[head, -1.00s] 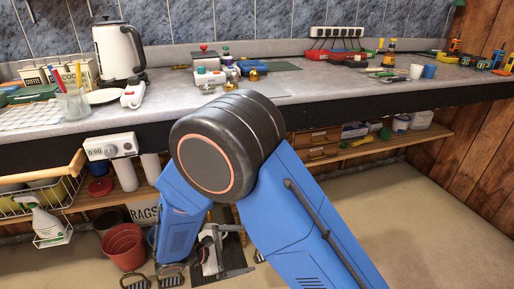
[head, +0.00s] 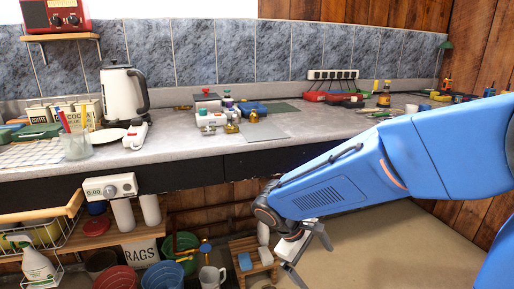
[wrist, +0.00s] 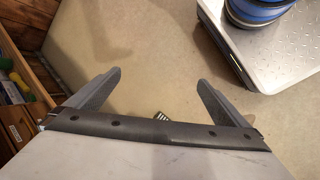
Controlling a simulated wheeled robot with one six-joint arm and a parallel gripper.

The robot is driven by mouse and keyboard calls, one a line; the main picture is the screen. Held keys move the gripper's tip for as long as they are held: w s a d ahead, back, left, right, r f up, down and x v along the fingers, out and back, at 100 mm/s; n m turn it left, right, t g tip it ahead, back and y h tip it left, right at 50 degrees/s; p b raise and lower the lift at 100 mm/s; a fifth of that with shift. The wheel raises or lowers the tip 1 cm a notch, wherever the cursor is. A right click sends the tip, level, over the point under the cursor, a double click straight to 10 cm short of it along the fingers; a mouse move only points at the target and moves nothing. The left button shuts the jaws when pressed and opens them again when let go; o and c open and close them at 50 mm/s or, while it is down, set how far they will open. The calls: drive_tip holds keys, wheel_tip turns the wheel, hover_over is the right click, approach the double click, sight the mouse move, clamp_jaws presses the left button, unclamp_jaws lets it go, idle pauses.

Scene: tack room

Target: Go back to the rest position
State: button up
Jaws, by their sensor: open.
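My blue arm reaches in from the right in the head view, in front of the worktop. My gripper (head: 303,252) hangs at its end, below the worktop edge and in front of the low shelf. In the wrist view my gripper (wrist: 150,92) has its two fingers wide apart, with nothing between them but the beige floor behind. It is open and empty.
The grey worktop (head: 180,148) carries a white kettle (head: 122,95), canisters and small tools. Floor (head: 400,255) to the right is bare. A wood wall stands at the right.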

drive_tip(key=s+d+r+m+t+y, duration=0.2)
drive_tip(key=s+d+r+m+y, duration=0.1)
drive_tip(key=s+d+r+m, duration=0.1)
drive_tip(key=s+d+r+m+t+y, duration=0.2)
drive_tip(key=s+d+r+m, duration=0.3)
drive_tip(key=s+d, duration=0.3)
drive_tip(key=s+r, duration=0.1)
drive_tip(key=s, duration=0.1)
drive_tip(key=shift+s+d+y, duration=0.3)
drive_tip(key=shift+s+y, duration=0.05)
drive_tip(key=shift+y, duration=0.05)
